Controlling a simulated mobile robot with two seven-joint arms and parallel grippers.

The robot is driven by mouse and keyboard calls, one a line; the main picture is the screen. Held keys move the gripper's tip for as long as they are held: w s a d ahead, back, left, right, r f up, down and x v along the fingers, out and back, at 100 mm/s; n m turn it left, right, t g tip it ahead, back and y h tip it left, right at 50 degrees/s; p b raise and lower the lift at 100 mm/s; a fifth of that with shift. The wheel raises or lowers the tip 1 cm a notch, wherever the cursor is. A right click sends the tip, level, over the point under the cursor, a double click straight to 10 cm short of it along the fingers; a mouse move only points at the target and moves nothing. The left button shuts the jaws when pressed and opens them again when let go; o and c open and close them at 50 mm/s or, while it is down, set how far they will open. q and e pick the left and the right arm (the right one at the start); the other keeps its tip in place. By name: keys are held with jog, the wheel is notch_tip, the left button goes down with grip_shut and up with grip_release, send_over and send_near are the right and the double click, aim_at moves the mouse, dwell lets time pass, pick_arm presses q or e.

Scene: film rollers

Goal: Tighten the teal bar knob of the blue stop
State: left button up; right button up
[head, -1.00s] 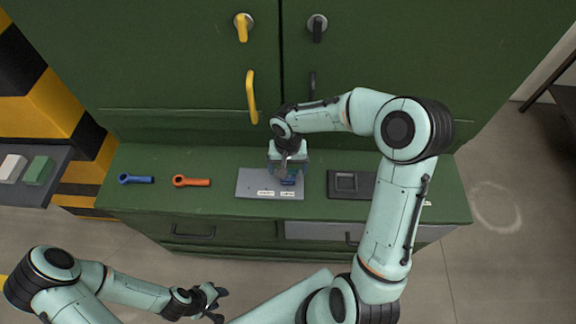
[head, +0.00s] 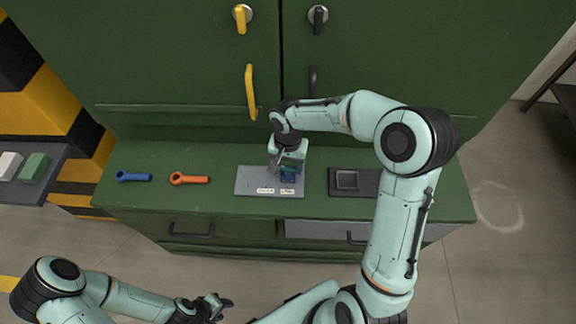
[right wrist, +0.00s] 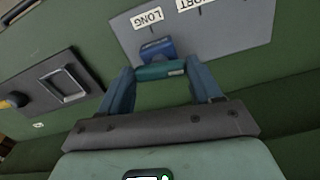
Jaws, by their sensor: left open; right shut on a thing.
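The blue stop (right wrist: 157,48) sits on the grey plate (right wrist: 222,50), by the LONG label in the right wrist view. Its teal bar knob (right wrist: 160,70) lies across its near side, between the fingers of my right gripper (right wrist: 163,80). The right gripper is shut on the knob; the exact contact at each bar end is hard to make out. In the head view the blue stop (head: 288,178) shows just below the right gripper (head: 284,168), which partly covers it. My left gripper (head: 217,306) is open and empty, low in front of the cabinet.
A blue wrench-like tool (head: 133,176) and an orange one (head: 189,179) lie on the green worktop to the left. A dark plate with a square frame (head: 347,180) lies right of the grey plate. The cabinet doors with handles (head: 251,92) rise behind.

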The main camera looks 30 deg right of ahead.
jog(key=m+b, duration=0.1)
jog(key=m, duration=0.1)
jog(key=shift+f+m+b, duration=0.1)
jog(key=shift+m+b, duration=0.25)
jog(key=shift+m, duration=0.05)
jog(key=m+b, duration=0.1)
jog(key=m, duration=0.2)
jog(key=shift+m, duration=0.3)
jog(key=m+b, duration=0.1)
jog(key=m, duration=0.3)
jog(key=shift+m, duration=0.3)
pick_arm(q)
jog(key=s+f, duration=0.4)
jog(key=f, duration=0.2)
jog(key=shift+s+f+g+b, duration=0.2)
jog(key=shift+s+g+b, duration=0.1)
jog(key=shift+b, duration=0.1)
pick_arm(e)
jog(key=shift+d+r+m, duration=0.1)
jog(key=shift+r+m, duration=0.1)
jog(key=shift+m, duration=1.9)
jog(key=shift+w, duration=0.1)
jog(key=o, duration=1.1)
jog(key=shift+c, duration=0.2)
